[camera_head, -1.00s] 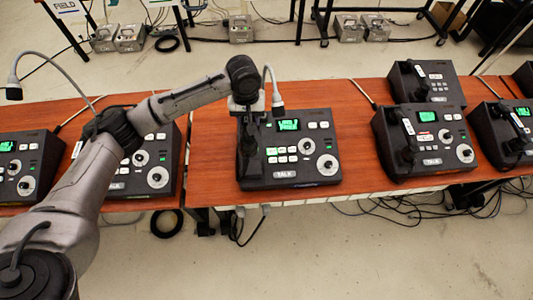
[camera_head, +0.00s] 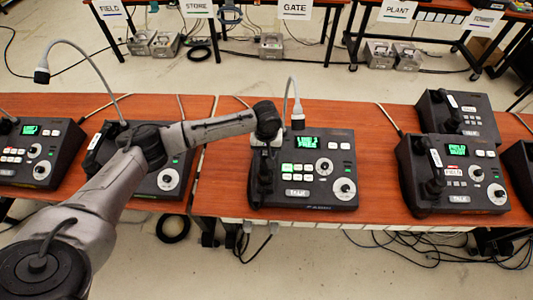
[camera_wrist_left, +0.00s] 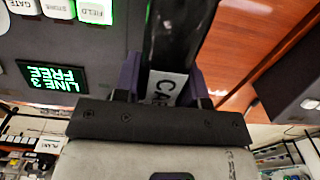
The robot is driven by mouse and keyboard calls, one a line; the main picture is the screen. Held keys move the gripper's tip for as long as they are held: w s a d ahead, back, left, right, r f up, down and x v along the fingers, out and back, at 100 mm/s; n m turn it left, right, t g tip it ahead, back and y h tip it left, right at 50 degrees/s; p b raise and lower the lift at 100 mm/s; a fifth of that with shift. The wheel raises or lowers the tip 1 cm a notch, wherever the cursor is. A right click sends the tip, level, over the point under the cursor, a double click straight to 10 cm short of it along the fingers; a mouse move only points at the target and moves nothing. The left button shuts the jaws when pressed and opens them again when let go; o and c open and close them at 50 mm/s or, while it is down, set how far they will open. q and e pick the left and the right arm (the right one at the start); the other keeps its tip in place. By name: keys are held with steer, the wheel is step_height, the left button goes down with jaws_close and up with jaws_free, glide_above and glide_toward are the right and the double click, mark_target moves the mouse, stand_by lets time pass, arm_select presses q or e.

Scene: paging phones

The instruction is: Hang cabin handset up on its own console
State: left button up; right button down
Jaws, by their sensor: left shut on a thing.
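The cabin handset (camera_head: 262,183) is black and upright over the left side of the middle console (camera_head: 325,195). My left gripper (camera_head: 265,153) is shut on it from above. In the left wrist view, the handset (camera_wrist_left: 178,40) runs between the purple-dark fingers (camera_wrist_left: 162,82), and its white label shows the letters "CA". The console's green screen reads "LINE 3 FREE" in the wrist view (camera_wrist_left: 55,77). I cannot tell whether the handset touches its cradle; the arm and gripper hide part of it. My right gripper is not in view.
A gooseneck microphone (camera_head: 297,120) rises behind the console, close to my gripper. Other consoles with handsets stand at right (camera_head: 465,170) and left (camera_head: 170,180). Bare red-brown tabletop (camera_head: 375,185) lies right of the middle console.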

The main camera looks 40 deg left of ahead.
arm_select(q)
steer(key=shift+f, duration=0.7)
steer(key=shift+f, duration=0.1)
steer(key=o, duration=1.1)
steer(key=shift+c, duration=0.2)
